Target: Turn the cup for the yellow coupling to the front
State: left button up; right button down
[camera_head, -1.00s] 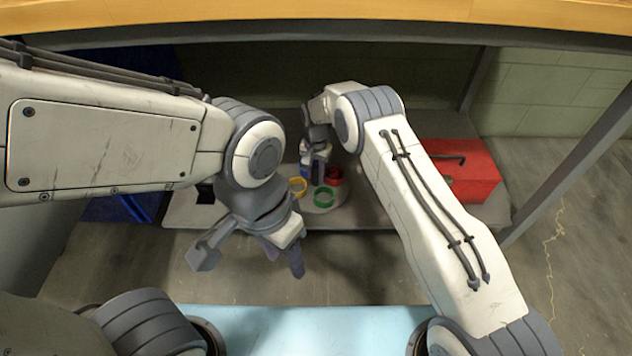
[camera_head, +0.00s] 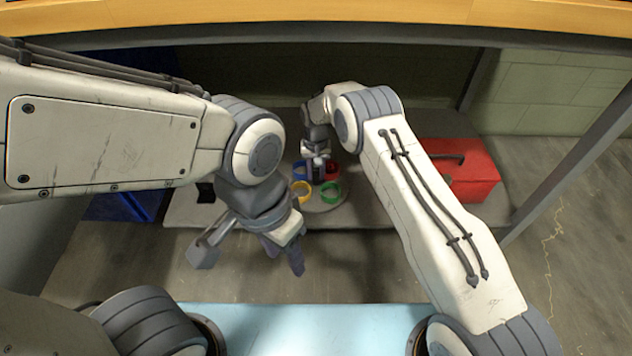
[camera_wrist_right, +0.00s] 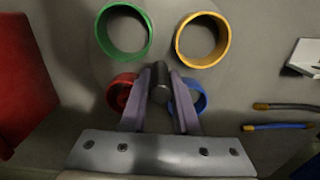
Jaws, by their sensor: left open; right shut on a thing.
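A round turntable (camera_head: 316,200) on the low shelf bears a yellow cup (camera_head: 301,188), a green cup (camera_head: 331,190), a red cup (camera_head: 332,168) and a blue cup (camera_head: 299,170). The yellow cup is front-left, the green one front-right, with blue and red behind. My right gripper (camera_head: 316,168) reaches down between the cups. In the right wrist view its fingers (camera_wrist_right: 163,100) are shut on the dark central knob (camera_wrist_right: 159,82); the yellow cup (camera_wrist_right: 202,40) stands clear of them, and the fingers partly hide red and blue. My left gripper (camera_head: 284,256) is open and empty, in front of the shelf.
A red toolbox (camera_head: 461,170) stands on the shelf at the right. A blue container (camera_head: 122,205) is at the left. A wooden top (camera_head: 320,12) overhangs the shelf. In the right wrist view two brass-tipped rods (camera_wrist_right: 285,107) lie near the turntable.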

jog(key=c, duration=0.8)
grip_release()
jog(key=shift+o, duration=0.2)
